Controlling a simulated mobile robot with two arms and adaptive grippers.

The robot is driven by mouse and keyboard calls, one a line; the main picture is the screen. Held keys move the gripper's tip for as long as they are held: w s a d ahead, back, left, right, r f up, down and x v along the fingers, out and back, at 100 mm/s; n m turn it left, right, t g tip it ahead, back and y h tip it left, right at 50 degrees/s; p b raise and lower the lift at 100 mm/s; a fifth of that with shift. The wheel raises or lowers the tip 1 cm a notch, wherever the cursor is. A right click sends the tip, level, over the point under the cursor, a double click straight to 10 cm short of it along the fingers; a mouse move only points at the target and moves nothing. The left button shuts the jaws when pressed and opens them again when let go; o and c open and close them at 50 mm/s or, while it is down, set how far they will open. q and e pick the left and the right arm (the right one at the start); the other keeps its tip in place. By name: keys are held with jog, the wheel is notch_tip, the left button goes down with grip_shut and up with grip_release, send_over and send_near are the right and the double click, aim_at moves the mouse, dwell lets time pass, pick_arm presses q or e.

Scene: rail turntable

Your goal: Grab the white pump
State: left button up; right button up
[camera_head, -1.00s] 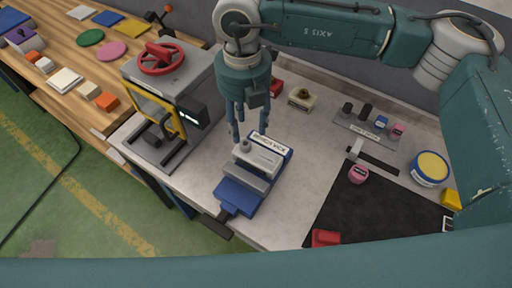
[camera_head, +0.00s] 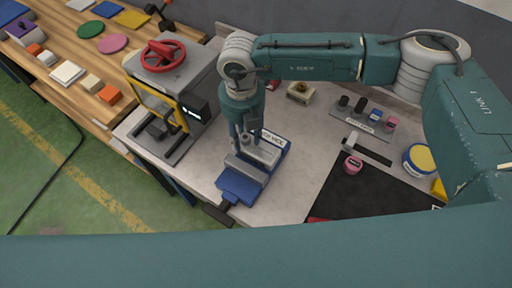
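The white pump (camera_head: 264,154) is a pale block with a small round knob. It sits in the jaws of the blue bench vice (camera_head: 240,187), which stands on the grey worktop. My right gripper (camera_head: 247,146) points down over the pump, its fingers spread and its tips low beside the pump's knob. The fingers look open, and they cover part of the pump. Whether they touch it cannot be told. My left gripper is out of view.
A press with a red handwheel (camera_head: 163,55) and yellow frame stands close left of the vice. A labelled rack (camera_head: 361,124), a pink round item (camera_head: 352,165), a blue-yellow tin (camera_head: 419,160) and a black mat (camera_head: 362,196) lie to the right. A wooden bench (camera_head: 61,54) is at upper left.

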grip_shut()
jog(key=shift+r, duration=0.2)
